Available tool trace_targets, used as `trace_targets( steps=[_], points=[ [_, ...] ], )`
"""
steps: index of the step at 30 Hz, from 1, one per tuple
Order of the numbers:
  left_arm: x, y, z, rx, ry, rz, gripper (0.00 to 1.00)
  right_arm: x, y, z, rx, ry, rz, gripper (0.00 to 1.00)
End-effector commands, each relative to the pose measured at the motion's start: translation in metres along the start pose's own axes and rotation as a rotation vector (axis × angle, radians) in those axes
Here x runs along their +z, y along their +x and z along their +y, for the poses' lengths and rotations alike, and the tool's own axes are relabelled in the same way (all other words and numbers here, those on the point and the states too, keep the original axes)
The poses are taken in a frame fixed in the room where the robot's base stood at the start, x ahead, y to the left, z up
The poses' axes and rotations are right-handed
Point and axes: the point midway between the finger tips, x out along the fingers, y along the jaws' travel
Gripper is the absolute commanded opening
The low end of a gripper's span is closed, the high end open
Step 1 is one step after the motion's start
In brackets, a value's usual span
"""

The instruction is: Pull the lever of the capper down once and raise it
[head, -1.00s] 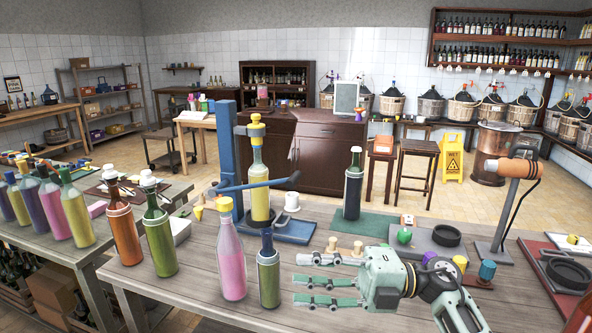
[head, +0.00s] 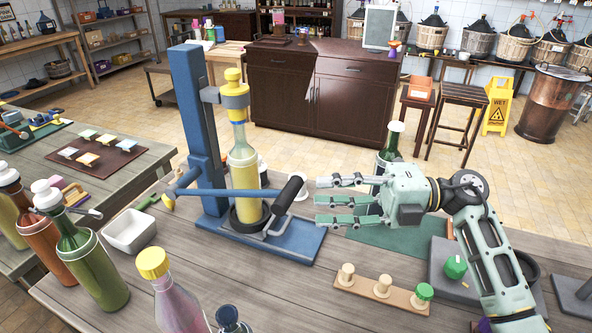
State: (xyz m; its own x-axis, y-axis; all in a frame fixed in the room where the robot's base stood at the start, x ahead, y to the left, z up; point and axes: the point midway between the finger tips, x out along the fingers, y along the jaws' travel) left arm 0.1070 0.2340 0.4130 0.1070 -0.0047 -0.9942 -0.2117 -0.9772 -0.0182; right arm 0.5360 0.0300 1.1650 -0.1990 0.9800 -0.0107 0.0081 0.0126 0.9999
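The capper (head: 187,120) has a blue upright column on a blue base plate. A bottle (head: 244,172) with yellow contents stands upright in it, under the grey collar with a yellow top. A blue lever bar (head: 215,192) runs roughly level across the column and in front of the bottle. A black grip (head: 287,195) slants upward at the right of the bottle; I cannot tell for certain how it joins the bar. My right gripper (head: 322,201) is open and empty, fingers pointing left, just right of the black grip and apparently apart from it. My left gripper is out of view.
A dark bottle (head: 391,145) stands behind my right gripper. A wooden strip with pegs (head: 381,290) lies in front of it. A white dish (head: 129,232) and capped bottles (head: 91,258) stand at the left. A pink bottle (head: 180,302) is at the front.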

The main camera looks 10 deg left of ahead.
Motion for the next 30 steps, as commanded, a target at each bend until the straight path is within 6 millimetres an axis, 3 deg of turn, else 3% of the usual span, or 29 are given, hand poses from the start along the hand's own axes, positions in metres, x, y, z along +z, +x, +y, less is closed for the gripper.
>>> trace_targets(
  steps=[5,9,18,28,30],
  points=[
    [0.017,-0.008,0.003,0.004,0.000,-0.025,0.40,-0.001,0.012,0.002,0.003,0.001,0.003,0.39],
    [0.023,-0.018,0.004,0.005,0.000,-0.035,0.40,-0.001,0.035,0.004,0.004,0.001,0.003,0.39],
    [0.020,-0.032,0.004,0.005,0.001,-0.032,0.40,0.000,0.073,0.002,0.002,0.002,0.001,0.39],
    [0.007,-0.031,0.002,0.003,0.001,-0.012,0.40,0.000,0.078,0.000,0.000,0.000,0.000,0.39],
    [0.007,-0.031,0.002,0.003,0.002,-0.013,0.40,0.000,0.078,0.000,0.000,0.000,0.000,0.35]
  ],
)
